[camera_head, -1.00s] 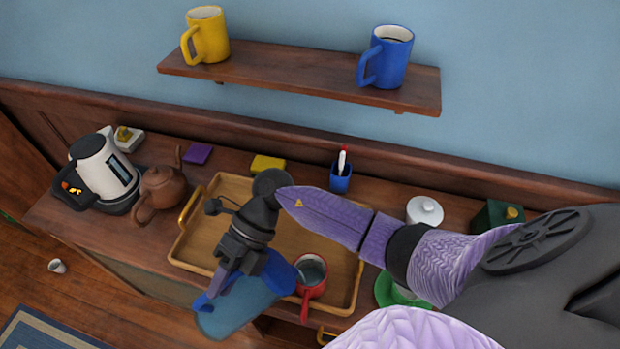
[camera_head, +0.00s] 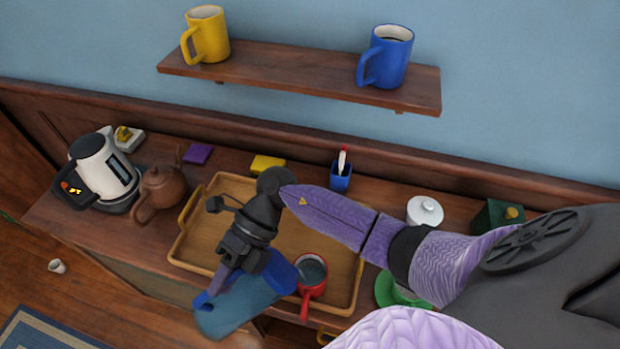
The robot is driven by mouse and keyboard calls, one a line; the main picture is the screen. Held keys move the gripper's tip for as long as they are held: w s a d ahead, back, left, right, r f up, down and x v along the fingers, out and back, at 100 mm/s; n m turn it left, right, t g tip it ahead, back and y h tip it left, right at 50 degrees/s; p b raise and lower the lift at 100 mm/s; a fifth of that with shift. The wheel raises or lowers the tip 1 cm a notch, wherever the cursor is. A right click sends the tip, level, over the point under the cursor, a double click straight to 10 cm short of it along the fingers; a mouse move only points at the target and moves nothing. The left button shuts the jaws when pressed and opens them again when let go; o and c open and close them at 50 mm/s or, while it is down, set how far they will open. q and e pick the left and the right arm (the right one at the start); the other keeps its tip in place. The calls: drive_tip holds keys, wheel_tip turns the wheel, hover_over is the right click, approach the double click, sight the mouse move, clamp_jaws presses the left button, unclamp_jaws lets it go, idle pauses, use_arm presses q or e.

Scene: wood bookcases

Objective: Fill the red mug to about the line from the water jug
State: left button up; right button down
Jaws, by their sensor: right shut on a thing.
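The red mug (camera_head: 312,286) stands upright on the wooden tray (camera_head: 205,222), near its front right part, its handle toward the front. Bluish-grey liquid shows inside it; I cannot make out a line. The blue water jug (camera_head: 240,310) is tilted, its rim end close beside the mug's left side. My right gripper (camera_head: 238,262) is shut on the jug from above, and its wrist hides part of the jug and tray. I cannot tell whether water is flowing. My left gripper is not in view.
A white kettle (camera_head: 103,168) and brown teapot (camera_head: 162,188) stand left of the tray. A blue pen cup (camera_head: 341,178), yellow block (camera_head: 267,164) and white lidded pot (camera_head: 424,211) are behind and right. A shelf (camera_head: 300,75) above holds yellow and blue mugs. A cup (camera_head: 57,266) lies on the floor.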

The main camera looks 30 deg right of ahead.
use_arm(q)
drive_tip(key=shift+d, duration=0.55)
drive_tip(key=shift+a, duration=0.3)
use_arm(e)
drive_tip(key=shift+d+r, duration=0.1)
drive_tip(key=shift+r, duration=0.05)
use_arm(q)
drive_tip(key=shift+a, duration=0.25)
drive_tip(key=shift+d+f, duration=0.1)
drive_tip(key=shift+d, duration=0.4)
use_arm(e)
drive_tip(key=shift+d+r+y, duration=0.15)
drive_tip(key=shift+y, duration=0.15)
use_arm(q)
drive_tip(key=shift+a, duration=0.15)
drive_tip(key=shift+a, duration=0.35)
use_arm(e)
drive_tip(key=shift+r, duration=0.1)
drive_tip(key=shift+d, duration=0.1)
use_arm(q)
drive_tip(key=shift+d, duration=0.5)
use_arm(e)
drive_tip(key=shift+d+r, duration=0.1)
